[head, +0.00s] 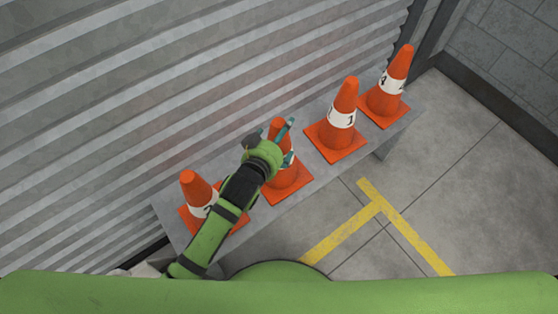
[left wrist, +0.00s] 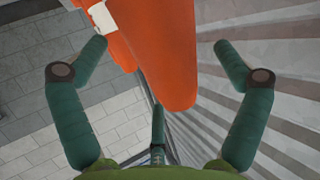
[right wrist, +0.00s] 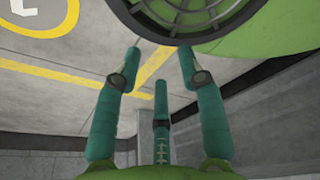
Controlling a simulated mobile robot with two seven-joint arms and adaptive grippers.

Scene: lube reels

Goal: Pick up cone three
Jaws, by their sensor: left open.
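Several orange cones with white number bands stand in a row on a grey bench (head: 404,122). My left gripper (head: 279,143) is open around the upper part of the second cone from the left (head: 284,184), whose number is mostly hidden. In the left wrist view an orange cone (left wrist: 160,50) lies between the spread fingers (left wrist: 161,45), with gaps on both sides. The leftmost cone (head: 191,184) is partly covered by my left arm. The third cone from the left (head: 347,95) shows a 1. My right gripper (right wrist: 160,50) is open and empty.
A corrugated metal shutter (head: 130,80) rises close behind the bench. The far-right cone (head: 399,66) seems to bear a 4. Yellow lines (head: 377,207) mark the open floor in front. A grey block wall (head: 510,40) stands at the right.

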